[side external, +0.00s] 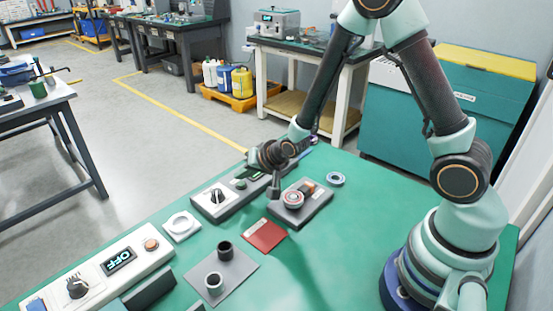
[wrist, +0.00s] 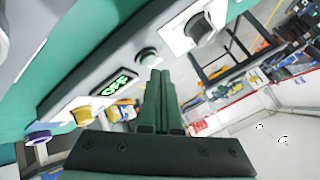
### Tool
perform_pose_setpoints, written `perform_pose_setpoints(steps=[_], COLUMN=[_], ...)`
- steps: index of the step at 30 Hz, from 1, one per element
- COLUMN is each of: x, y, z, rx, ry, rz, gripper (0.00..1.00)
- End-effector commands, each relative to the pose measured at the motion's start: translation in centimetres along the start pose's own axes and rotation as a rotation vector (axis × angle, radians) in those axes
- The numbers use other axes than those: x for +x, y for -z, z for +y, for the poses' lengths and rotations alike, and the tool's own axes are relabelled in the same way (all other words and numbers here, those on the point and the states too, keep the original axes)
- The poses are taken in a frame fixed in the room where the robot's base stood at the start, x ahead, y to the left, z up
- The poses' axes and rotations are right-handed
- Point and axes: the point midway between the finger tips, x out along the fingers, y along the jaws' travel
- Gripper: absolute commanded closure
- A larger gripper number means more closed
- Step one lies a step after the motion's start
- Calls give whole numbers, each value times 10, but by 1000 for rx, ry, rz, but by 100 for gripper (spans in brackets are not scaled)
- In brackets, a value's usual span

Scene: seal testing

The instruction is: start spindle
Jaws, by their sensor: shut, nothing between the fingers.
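A grey control panel (side external: 228,204) stands on the green table, with a black selector knob (side external: 216,195) and a green button (side external: 240,184). The wrist view shows its knob (wrist: 200,28), green button (wrist: 147,56), a display reading OFF (wrist: 114,84) and a yellow button (wrist: 82,115). My gripper (side external: 275,192) is shut and empty, pointing down near the panel's front edge, right of the green button. In the wrist view its fingertips (wrist: 160,74) appear just beside the green button; I cannot tell whether they touch. My gripper hides part of the panel in the side view.
A dark fixture (side external: 319,201) with a round metal part stands right of my gripper. Another panel (side external: 90,284), also reading OFF, is at lower left.

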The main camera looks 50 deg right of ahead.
Motion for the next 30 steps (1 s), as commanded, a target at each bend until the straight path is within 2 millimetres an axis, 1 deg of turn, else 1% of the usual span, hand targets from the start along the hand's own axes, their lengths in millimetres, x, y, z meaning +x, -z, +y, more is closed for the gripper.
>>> perform_pose_setpoints(steps=[6, 30], x=[5, 8], y=[-4, -6], z=[2, 5], rx=[0, 0], ry=[1, 1], rz=[0, -1], gripper=[100, 100])
